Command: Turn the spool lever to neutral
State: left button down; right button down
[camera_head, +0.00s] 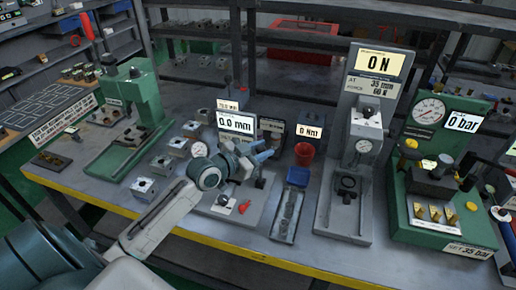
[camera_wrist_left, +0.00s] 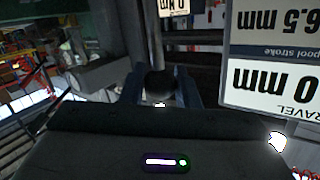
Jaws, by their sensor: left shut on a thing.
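My left gripper (camera_head: 262,157) reaches in over the middle of the bench, above a grey base plate (camera_head: 226,206) in front of a display reading 0.0 mm (camera_head: 236,123). In the left wrist view a dark round knob (camera_wrist_left: 160,84), which looks like the spool lever's end, sits between the two fingers of the left gripper (camera_wrist_left: 161,92). The gripper is shut on it. The lever's shaft and the valve block are mostly hidden by the gripper and wrist. My right gripper is not in view.
A tall grey press stand (camera_head: 342,215) and a green gauge stand (camera_head: 440,215) are farther right. Small metal blocks (camera_head: 160,164) and a green press (camera_head: 140,95) are left.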

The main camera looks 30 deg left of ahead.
pick_arm(q)
jog(key=shift+f, duration=0.1)
jog(key=c, duration=1.1)
grip_release()
jog(key=shift+s+a, duration=0.15)
jog(key=shift+s, duration=0.25)
jog(key=v, duration=0.5)
jog(key=p+v, duration=0.4)
jog(key=v, duration=0.1)
jog(key=shift+p, duration=0.3)
